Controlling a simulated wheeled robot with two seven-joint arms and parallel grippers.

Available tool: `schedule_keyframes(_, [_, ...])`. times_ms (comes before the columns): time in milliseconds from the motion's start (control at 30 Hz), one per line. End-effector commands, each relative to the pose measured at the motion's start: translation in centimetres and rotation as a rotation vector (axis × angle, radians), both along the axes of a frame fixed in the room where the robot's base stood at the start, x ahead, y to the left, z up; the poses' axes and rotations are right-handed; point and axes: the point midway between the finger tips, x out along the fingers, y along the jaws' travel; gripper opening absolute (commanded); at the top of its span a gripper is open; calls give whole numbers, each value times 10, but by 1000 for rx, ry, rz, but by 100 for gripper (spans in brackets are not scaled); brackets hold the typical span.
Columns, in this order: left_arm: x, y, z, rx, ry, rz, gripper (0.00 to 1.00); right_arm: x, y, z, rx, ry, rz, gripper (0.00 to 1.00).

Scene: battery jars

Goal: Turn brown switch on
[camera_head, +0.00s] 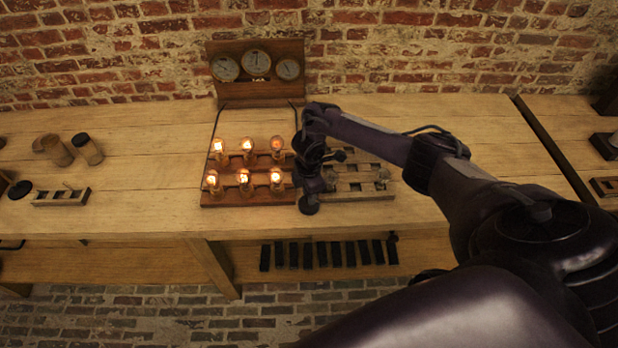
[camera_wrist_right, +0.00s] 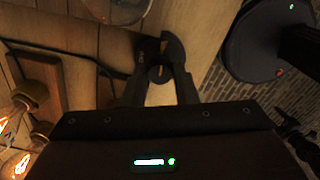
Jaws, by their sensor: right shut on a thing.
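My right gripper (camera_head: 310,192) is low over the bench, at the left end of a pale switch board (camera_head: 375,194) and beside the lamp board's right edge. In the right wrist view its fingers (camera_wrist_right: 165,55) are closed on a small dark part with a round end (camera_wrist_right: 157,73). This may be the brown switch's handle, but its colour is too dark to tell. The gripper and forearm hide much of the pale board's left side. My left gripper is not in view.
A brown lamp board (camera_head: 245,198) with several glowing bulbs is just left of my right gripper. A wooden gauge panel (camera_head: 257,92) stands behind it. Brown cylinders (camera_head: 88,148) and a small rack (camera_head: 62,197) are at left. Dark blocks (camera_head: 322,254) stand on the shelf below.

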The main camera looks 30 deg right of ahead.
Motion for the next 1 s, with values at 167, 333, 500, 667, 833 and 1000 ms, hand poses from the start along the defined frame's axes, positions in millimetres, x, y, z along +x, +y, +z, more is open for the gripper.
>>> schedule_keyframes(167, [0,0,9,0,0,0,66,0,0,2,0,-1,-85,3])
schedule_keyframes(333, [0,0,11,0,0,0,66,1,0,1,0,-1,-130,3])
schedule_keyframes(500, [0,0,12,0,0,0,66,1,0,1,0,-2,-146,3])
schedule_keyframes(667, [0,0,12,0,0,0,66,1,0,0,0,-2,-149,3])
schedule_keyframes(833, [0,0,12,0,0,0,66,1,0,0,0,-2,-149,3])
schedule_keyframes(1000, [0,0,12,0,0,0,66,1,0,0,0,-2,-148,44])
